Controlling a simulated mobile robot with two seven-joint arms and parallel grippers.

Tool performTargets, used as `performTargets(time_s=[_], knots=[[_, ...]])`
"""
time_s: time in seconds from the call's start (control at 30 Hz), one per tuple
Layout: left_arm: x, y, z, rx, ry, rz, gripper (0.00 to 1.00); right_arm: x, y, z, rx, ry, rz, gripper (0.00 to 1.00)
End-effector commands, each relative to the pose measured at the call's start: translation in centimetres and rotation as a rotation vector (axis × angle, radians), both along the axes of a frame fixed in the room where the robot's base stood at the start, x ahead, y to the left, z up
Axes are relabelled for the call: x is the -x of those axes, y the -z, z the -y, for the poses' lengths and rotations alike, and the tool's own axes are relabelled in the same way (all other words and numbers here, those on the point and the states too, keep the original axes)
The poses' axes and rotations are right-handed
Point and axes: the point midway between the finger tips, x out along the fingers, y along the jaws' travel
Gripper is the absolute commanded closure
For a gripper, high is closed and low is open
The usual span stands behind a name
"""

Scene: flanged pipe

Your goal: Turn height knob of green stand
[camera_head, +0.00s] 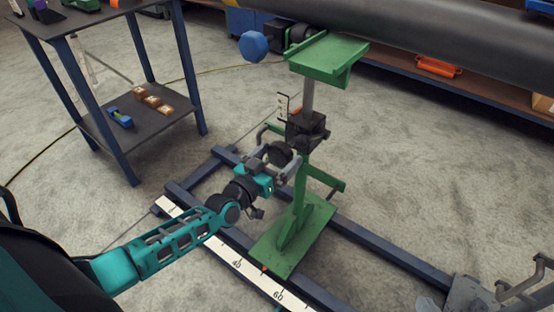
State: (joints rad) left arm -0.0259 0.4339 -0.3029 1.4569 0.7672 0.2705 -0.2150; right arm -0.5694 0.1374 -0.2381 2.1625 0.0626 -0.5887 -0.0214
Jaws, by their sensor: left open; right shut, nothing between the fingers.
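Blue floor rails (385,255) run beside and under the stand, with a white ruler strip (238,265) along the near one. A dark table (135,128) with small parts stands at the left. The pipe (430,45) crosses the top right. Open concrete floor lies right of the stand.

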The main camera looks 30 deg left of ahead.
Motion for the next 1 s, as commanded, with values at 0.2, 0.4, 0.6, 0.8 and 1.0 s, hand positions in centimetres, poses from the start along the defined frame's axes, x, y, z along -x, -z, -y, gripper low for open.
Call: performTargets(time_s=[0.2, 0.4, 0.6, 0.8, 1.0], knots=[[-0.09, -0.01, 0.03, 0.0, 0.0, 0.0, 0.02, -0.12, -0.1, -0.02, 0.0, 0.0, 0.002, 1.0], [-0.07, -0.01, 0.02, 0.0, 0.0, 0.0, 0.17, -0.1, 0.01, 0.02, 0.001, 0.0, 0.0, 1.0], [-0.06, -0.02, 0.02, 0.0, 0.0, 0.0, 0.36, -0.09, 0.1, 0.11, 0.002, 0.002, -0.002, 1.0], [-0.05, -0.01, 0.01, 0.0, 0.0, 0.0, 0.55, -0.05, 0.19, 0.2, 0.004, 0.004, -0.002, 1.0], [-0.05, -0.06, 0.01, -0.014, 0.0, 0.002, 0.55, 0.18, 0.23, 0.23, 0.004, 0.005, -0.009, 1.0]])
